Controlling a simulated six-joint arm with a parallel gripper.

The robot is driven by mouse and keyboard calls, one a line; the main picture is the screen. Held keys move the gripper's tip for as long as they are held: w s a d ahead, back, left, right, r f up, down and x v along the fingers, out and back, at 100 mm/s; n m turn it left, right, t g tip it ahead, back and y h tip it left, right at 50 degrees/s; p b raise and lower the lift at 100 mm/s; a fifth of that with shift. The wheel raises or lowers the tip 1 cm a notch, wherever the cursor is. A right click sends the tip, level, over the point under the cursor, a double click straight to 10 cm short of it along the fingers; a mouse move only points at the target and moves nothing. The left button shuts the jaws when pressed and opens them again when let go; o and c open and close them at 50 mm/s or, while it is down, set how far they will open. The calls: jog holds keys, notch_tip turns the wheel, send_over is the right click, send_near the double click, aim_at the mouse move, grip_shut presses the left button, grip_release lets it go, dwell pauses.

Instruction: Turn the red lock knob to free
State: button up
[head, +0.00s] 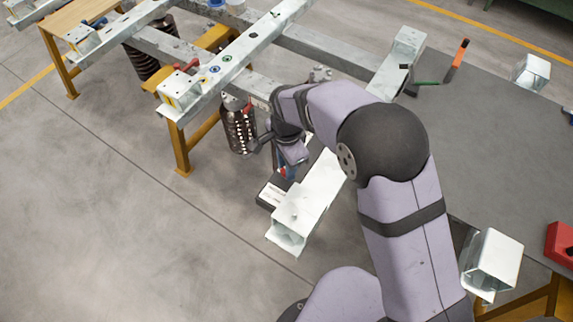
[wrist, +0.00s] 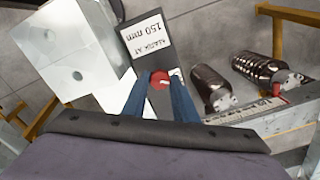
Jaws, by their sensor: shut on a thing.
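The red lock knob (wrist: 160,80) shows in the wrist view as a small red disc with a pale mark across it. It sits at the lower end of a dark plate with a white label (wrist: 146,36) reading 150 mm. My gripper (wrist: 161,89) has its two blue fingers on either side of the knob, closed on it. In the head view my gripper (head: 286,172) reaches down beside the white beam end, and the knob is hidden there. The label (head: 273,193) shows partly next to the gripper.
A white square beam (head: 302,203) lies close to the gripper. A dark ribbed cylinder (head: 239,125) stands just left of the wrist, below a grey rail with red parts. A grey table (head: 500,140) with tools is at the right. Open floor lies at the lower left.

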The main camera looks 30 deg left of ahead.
jog(key=shift+n, duration=0.3)
jog(key=n+p, duration=0.1)
jog(key=n, duration=0.4)
jog(key=shift+n, duration=0.3)
jog(key=n, duration=1.1)
jog(key=shift+n+p, duration=0.3)
jog(key=shift+p, duration=0.1)
jog(key=n, duration=0.5)
jog(key=shift+n, duration=0.4)
jog(key=o, duration=1.1)
